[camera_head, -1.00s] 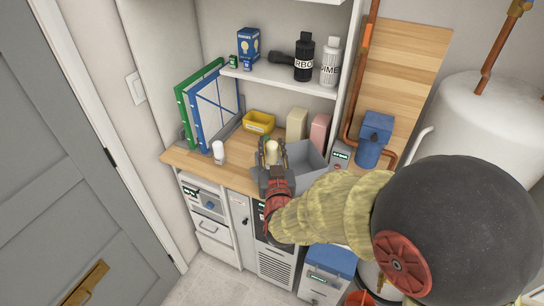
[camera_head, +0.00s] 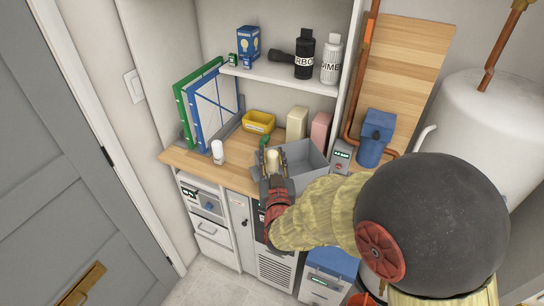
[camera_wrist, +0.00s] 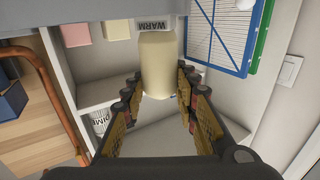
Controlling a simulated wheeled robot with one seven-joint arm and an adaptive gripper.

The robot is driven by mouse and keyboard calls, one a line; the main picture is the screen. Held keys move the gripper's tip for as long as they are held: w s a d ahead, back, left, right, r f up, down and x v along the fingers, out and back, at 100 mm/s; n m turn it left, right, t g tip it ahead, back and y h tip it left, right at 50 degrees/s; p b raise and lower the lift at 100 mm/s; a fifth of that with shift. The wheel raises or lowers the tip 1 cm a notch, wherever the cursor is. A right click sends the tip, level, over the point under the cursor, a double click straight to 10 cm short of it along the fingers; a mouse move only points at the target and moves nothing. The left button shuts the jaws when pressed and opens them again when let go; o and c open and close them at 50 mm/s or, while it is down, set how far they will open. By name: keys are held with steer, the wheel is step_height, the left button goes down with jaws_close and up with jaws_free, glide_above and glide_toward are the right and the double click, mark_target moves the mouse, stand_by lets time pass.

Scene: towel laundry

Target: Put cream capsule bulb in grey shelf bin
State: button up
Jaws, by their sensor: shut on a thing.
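The cream capsule bulb (camera_wrist: 157,64) is between the fingers of my gripper (camera_wrist: 158,84), with its base labelled "WARM" at the top of the wrist view. In the head view the bulb (camera_head: 273,160) is upright in my gripper (camera_head: 273,163), which is shut on it above the counter. The grey bin (camera_head: 315,160) is an open tray on the counter, just right of the gripper. The arm and gripper hide part of its near left side, and I cannot tell whether the bulb overlaps its rim.
A yellow bin (camera_head: 258,122) and cream and pink blocks are behind. The upper shelf (camera_head: 280,78) holds bottles, a torch and a bulb box.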

steer(key=o, duration=1.1)
steer(key=shift+o, duration=0.3)
steer(key=shift+r, duration=0.1)
steer(key=shift+r+p, duration=0.25)
steer(key=shift+p, duration=0.25)
steer(key=s+d+p, duration=0.2)
steer(key=s, duration=0.9)
steer(key=s+d+r+g, duration=0.35)
steer(key=d+g, duration=0.25)
steer(key=d, duration=0.3)
steer(key=s+d+r+m+g+h, duration=0.2)
steer(key=s+d+g, duration=0.4)
steer(key=s+d, duration=0.7)
steer(key=s+h, duration=0.1)
steer(key=s, duration=0.3)
steer(key=shift+s+d+r, duration=0.35)
steer(key=shift+s+d, duration=0.05)
